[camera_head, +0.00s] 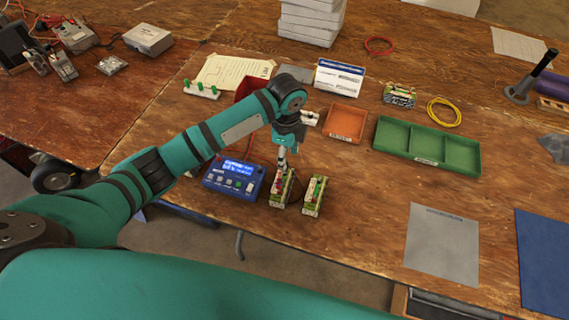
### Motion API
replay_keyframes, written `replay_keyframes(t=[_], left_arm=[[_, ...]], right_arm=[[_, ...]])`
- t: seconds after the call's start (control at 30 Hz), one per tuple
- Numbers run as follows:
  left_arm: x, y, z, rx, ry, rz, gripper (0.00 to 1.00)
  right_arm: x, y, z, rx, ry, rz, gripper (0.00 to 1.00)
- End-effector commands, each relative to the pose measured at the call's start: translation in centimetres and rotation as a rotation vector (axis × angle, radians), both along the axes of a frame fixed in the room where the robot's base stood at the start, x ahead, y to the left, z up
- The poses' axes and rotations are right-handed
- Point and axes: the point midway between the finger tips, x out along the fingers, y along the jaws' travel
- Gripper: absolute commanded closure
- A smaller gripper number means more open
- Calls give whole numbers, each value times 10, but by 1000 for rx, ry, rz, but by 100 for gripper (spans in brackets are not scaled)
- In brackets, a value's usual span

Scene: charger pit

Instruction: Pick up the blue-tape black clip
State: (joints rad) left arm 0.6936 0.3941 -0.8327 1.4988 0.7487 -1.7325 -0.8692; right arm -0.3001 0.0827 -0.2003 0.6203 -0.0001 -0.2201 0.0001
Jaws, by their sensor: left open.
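My left gripper (284,160) hangs down over a small green-and-white module (281,190) near the table's front edge. It is open, its fingertips close above the module's top; I cannot tell whether they touch anything. A second, similar module (313,196) stands just to the right, with a dark lead running between the two. Small red and dark parts show on top of the modules. I cannot make out the blue-tape black clip; it is too small or hidden by the gripper. My right gripper is not in view.
A blue charger (233,179) with a lit screen stands just left of the modules. Behind are an orange tray (345,123) and a green compartment tray (463,154). A grey mat (441,245) lies at the front right. The wood between is mostly clear.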

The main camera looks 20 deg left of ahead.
Motion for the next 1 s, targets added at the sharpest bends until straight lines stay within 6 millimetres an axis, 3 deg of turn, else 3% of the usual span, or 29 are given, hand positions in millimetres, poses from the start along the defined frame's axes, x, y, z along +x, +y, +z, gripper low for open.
replay_keyframes(t=[0.27, 0.53, 0.83, 1.0], left_arm=[[0, 2, -20, 1, 2, 1, 55], [0, 4, -59, 0, 0, 1, 55], [1, 4, -65, 0, -2, -1, 55], [1, 4, -64, 0, -1, 0, 76]], right_arm=[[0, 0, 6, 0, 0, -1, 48], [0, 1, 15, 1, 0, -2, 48], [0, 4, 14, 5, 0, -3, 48], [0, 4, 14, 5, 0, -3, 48]])
